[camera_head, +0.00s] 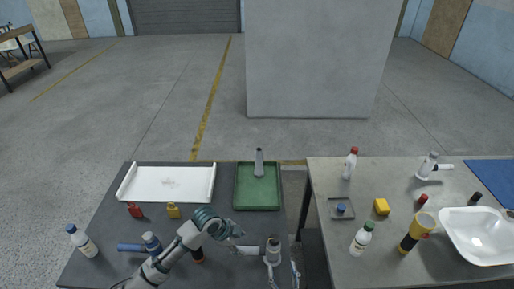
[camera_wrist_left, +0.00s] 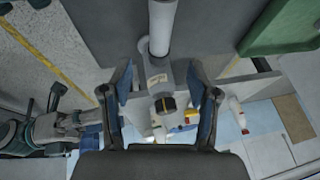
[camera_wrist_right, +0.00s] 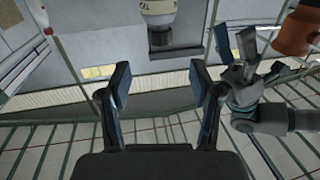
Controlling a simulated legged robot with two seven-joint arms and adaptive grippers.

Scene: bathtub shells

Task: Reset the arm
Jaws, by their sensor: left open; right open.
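My left arm reaches in from the bottom left over the dark left table (camera_head: 105,225). Its gripper (camera_head: 236,231) is near a white-and-grey nozzle-like item (camera_head: 272,250). In the left wrist view my left gripper (camera_wrist_left: 165,88) is open, with a similar grey item (camera_wrist_left: 162,78) in line between its fingers; I cannot tell whether they touch. My right gripper (camera_head: 283,278) is at the bottom edge of the head view, close to that item. In the right wrist view its jaws (camera_wrist_right: 160,85) are open and empty. My left gripper also shows there (camera_wrist_right: 245,65).
A white tray (camera_head: 130,185) and a green tray (camera_head: 240,205) lie at the back of the left table. Small bottles, including a blue-capped one (camera_head: 84,243), stand there. A narrow gap separates the tables.

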